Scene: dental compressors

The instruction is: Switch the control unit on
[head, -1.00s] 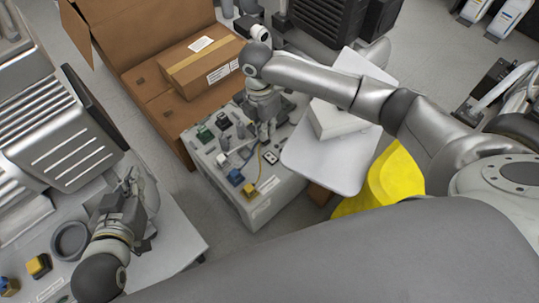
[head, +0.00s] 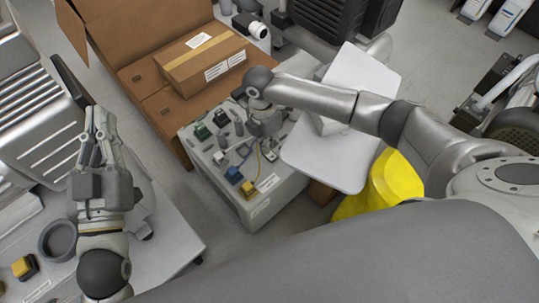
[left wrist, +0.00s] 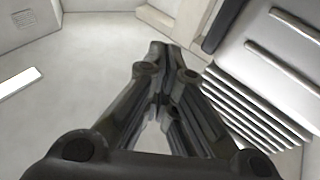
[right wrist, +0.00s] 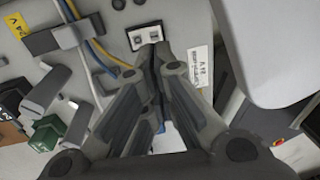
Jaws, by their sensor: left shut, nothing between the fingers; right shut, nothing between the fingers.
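The control unit (head: 262,208) is a light grey box with connectors and cables on its top, in the middle of the head view. A small switch with a white face in a dark frame (right wrist: 147,36) lies on its panel, near the top of the right wrist view. My right gripper (right wrist: 156,50) is shut and empty, with its tips pointing at the switch's lower edge; I cannot tell whether they touch. In the head view its tips are hard to make out. My left gripper (head: 98,112) is shut and empty, beside the grey ribbed machine, far from the control unit.
A white tilted panel (head: 325,160) stands close to the right of the control unit. An open cardboard carton (head: 140,75) with a closed box (head: 203,62) is behind it. A grey ring (head: 62,240) and a yellow-topped block (head: 24,267) sit on the left table.

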